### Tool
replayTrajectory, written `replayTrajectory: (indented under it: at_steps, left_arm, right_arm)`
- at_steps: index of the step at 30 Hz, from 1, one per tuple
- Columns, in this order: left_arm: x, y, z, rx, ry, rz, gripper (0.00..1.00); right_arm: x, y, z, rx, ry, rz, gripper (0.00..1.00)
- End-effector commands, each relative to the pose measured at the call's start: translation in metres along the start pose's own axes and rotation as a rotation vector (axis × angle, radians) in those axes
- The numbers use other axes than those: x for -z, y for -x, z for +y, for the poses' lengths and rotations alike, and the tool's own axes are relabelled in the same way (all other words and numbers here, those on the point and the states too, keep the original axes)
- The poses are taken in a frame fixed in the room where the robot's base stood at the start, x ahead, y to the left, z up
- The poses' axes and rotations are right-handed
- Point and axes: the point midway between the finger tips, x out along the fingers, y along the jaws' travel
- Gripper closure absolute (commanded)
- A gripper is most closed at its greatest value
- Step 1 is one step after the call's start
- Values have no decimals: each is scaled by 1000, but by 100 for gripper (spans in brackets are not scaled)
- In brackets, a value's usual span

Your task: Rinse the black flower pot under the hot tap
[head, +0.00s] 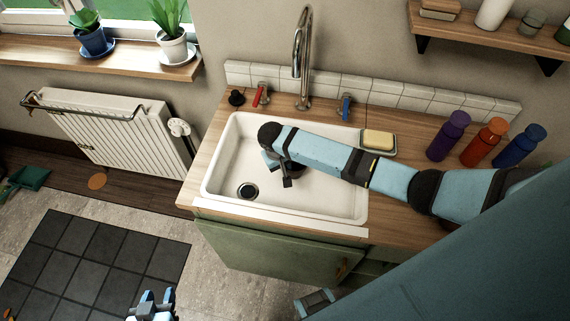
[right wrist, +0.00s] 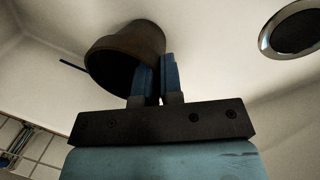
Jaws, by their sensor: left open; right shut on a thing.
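The black flower pot (right wrist: 120,50) shows in the right wrist view, its wide rim towards the gripper. My right gripper (right wrist: 157,78) is shut on its wall at the rim. In the head view my right gripper (head: 282,178) is inside the white sink (head: 218,180), and the arm largely hides the pot there. The hot tap's red handle (head: 261,94) is left of the tall chrome spout (head: 303,50), and the blue handle (head: 345,105) is right of it. No water stream is visible. My left gripper (head: 152,302) is open and empty, low at the bottom left.
Purple (head: 448,137), orange (head: 484,143) and blue (head: 518,147) bottles stand near my right arm. A black plug-like thing (head: 236,98) lies left of the red handle. The drain (head: 247,191) is uncovered.

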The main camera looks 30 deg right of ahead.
Motion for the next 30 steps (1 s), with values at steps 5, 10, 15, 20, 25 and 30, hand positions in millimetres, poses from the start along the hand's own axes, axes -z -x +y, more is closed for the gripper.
replayTrajectory:
  at_steps: [5,10,15,20,25,30]
  left_arm:
    - [-1,0,0,0,0,-2,57]
    - [-1,0,0,0,0,-2,57]
    - [-1,0,0,0,0,-2,57]
    - [0,0,0,-1,0,-2,57]
    - [1,1,1,-1,0,-2,57]
    - [2,2,1,-1,0,-2,57]
  right_arm:
    - [0,-2,0,0,0,0,82]
    - [0,-2,0,0,0,0,63]
    - [0,-1,0,0,0,0,63]
    - [1,10,-1,2,0,2,63]
    - [1,43,-1,3,0,3,63]
    - [1,84,0,2,0,4,63]
